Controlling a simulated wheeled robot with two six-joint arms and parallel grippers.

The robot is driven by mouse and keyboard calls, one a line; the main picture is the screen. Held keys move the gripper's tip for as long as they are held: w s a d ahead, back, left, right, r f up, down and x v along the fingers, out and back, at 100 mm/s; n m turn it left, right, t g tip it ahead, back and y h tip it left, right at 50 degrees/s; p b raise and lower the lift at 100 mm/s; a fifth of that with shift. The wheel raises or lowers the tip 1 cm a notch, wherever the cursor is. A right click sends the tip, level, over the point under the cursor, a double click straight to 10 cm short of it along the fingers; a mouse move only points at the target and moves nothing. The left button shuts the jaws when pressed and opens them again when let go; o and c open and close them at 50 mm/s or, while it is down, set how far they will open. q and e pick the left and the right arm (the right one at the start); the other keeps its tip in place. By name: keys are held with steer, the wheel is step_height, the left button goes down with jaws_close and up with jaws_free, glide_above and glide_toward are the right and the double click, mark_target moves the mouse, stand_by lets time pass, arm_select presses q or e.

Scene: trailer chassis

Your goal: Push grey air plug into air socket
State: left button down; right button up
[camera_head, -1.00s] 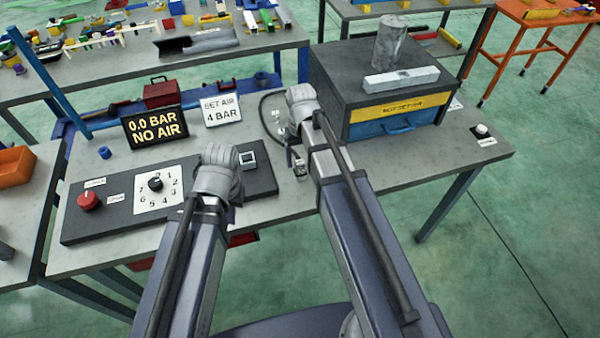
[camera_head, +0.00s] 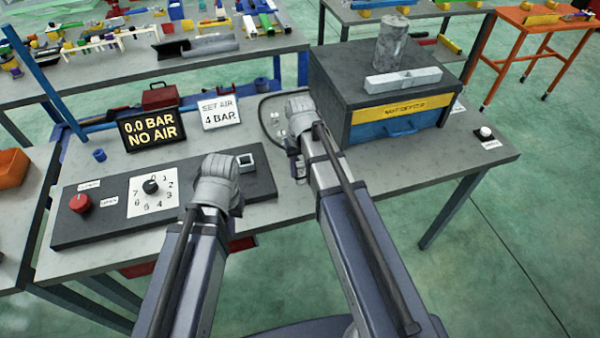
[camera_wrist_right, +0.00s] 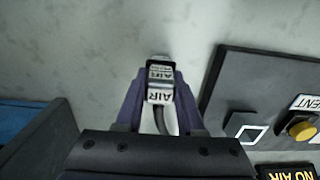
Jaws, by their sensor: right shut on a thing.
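The grey air plug (camera_wrist_right: 160,82), with AIR labels, is between the purple fingers of my right gripper (camera_wrist_right: 160,92), which is shut on it. A dark hose leads from it. In the head view my right gripper (camera_head: 298,168) is over the table, just right of the control panel, and the plug is mostly hidden there.
The dark panel (camera_head: 118,228) carries a red knob (camera_head: 80,203) and a numbered dial (camera_head: 150,187). Behind it stand a sign reading 0.0 BAR NO AIR (camera_head: 152,129) and a SET AIR 4 BAR sign (camera_head: 220,112). A grey and blue box (camera_head: 335,92) stands right of my right arm.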

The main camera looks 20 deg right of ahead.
jaws_close()
stand_by(0.3)
step_height(320, 180, up, 10)
steer(key=p, duration=1)
